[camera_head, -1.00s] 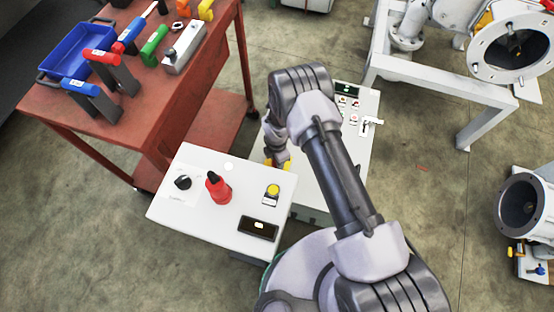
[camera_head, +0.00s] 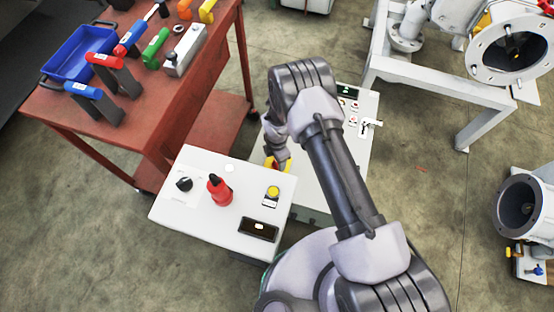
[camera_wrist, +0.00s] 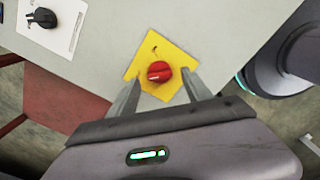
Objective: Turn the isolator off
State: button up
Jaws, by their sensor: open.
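The isolator knob (camera_wrist: 158,71) is a round red knob with a small pale mark, set on a square yellow plate (camera_wrist: 173,90) on a pale grey panel. In the wrist view, my gripper (camera_wrist: 162,76) has its two fingers apart, one on each side of the knob. The knob shows between the fingertips; whether they touch it I cannot tell. In the head view, my gripper (camera_head: 277,158) is beside the left edge of the rear cabinet, with a bit of the yellow plate (camera_head: 287,164) showing by it. The red knob is mostly hidden there.
A white panel (camera_head: 240,175) in front carries a black knob (camera_head: 184,184), a red handle (camera_head: 218,191), a yellow button (camera_head: 273,191) and a dark display (camera_head: 260,230). A red-brown tool table (camera_head: 160,100) stands left. Grey metal equipment (camera_head: 495,96) stands right.

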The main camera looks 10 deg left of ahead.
notch_tip(320, 180, up, 15)
jog(key=p, duration=0.5)
jog(key=d+r+m+t, duration=0.1)
jog(key=d+r+m, duration=0.35)
jog(key=r, duration=0.65)
jog(key=d+r+m+t+y, duration=0.1)
jog(key=d+r+m, duration=0.2)
jog(key=r+m, duration=0.55)
jog(key=d+r+m+t, duration=0.1)
jog(key=d+r+m, duration=0.15)
jog(key=r, duration=1.05)
jog(key=s+d+r+m+t, duration=0.1)
jog(key=s+d+r+m, duration=0.1)
jog(key=s+r+m, duration=0.2)
jog(key=s+d+r+m+t, duration=0.1)
jog(key=s+d+r+m, duration=0.2)
jog(key=s, duration=0.6)
jog(key=s+d+r+m+y, duration=0.1)
jog(key=s+d+r+m, duration=0.2)
jog(key=s+r+m, duration=0.2)
jog(key=shift+s+m+t, duration=0.4)
jog(key=shift+s+m, duration=0.3)
jog(key=shift+m, duration=0.55)
